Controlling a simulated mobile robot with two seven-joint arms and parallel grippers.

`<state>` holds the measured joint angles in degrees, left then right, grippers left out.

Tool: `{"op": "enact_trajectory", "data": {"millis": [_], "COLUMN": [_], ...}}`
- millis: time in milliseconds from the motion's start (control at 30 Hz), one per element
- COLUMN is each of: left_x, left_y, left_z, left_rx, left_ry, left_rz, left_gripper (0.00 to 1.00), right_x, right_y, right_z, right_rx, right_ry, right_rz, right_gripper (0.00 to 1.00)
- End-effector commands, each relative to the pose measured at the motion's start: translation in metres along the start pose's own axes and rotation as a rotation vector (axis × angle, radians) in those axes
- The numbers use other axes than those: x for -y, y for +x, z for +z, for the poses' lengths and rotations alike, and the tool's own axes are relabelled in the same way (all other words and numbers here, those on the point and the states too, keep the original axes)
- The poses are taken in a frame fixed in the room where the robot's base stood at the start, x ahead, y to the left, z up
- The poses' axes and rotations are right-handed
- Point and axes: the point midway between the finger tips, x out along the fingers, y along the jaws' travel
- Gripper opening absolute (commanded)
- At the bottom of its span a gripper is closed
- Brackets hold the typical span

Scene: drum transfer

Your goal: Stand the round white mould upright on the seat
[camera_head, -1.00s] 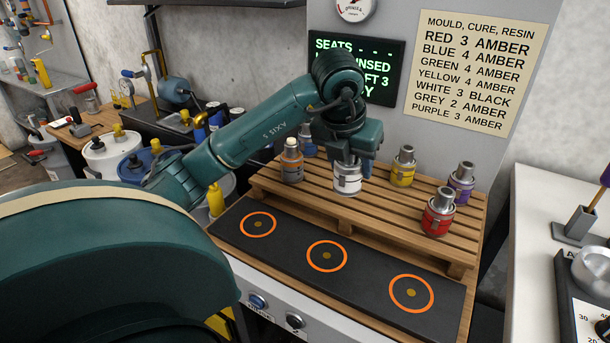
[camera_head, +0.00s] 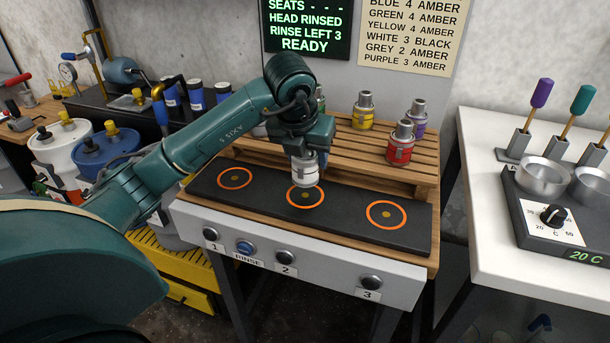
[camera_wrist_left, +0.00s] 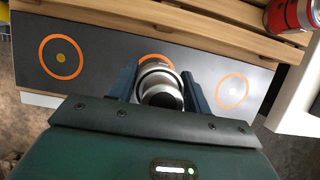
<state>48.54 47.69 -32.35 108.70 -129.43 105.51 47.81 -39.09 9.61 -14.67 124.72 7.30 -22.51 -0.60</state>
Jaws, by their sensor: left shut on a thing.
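The round white mould (camera_head: 306,173) is upright in my left gripper (camera_head: 305,156), whose arm comes in from the left. In the left wrist view the mould (camera_wrist_left: 160,84) sits between the two dark fingers, which are shut on it. The mould is at the middle seat, an orange ring (camera_head: 290,202) on the black strip. My right gripper is not in view.
The left seat (camera_head: 235,178) and right seat (camera_head: 386,215) are empty. Behind the strip, the wooden rack (camera_head: 430,174) holds red (camera_head: 400,143), yellow (camera_head: 363,110) and purple (camera_head: 416,115) moulds. A white counter (camera_head: 480,226) stands right.

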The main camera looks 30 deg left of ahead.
Motion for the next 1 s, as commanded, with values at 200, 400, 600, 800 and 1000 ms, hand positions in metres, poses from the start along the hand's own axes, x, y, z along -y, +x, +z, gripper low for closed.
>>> {"op": "enact_trajectory", "data": {"millis": [200,400,600,800,1000], "left_x": [0.000,0.000,0.000,0.000,0.000], "left_y": [0.018,0.038,0.037,0.040,0.040], "left_z": [-0.008,-0.016,-0.015,-0.017,-0.017], "left_rx": [-0.001,0.003,0.004,0.001,0.001], "left_ry": [0.000,0.000,0.000,0.000,0.000], "left_rz": [0.001,-0.001,-0.001,0.000,0.000], "left_gripper": [0.16,0.16,0.16,0.55,0.70], "right_x": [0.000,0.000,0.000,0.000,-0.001], "right_y": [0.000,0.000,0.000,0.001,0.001], "right_z": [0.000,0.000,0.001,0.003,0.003], "right_rx": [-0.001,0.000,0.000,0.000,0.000], "right_ry": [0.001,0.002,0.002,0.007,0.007], "right_rz": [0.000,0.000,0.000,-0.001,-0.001], "right_gripper": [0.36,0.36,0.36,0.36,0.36]}}
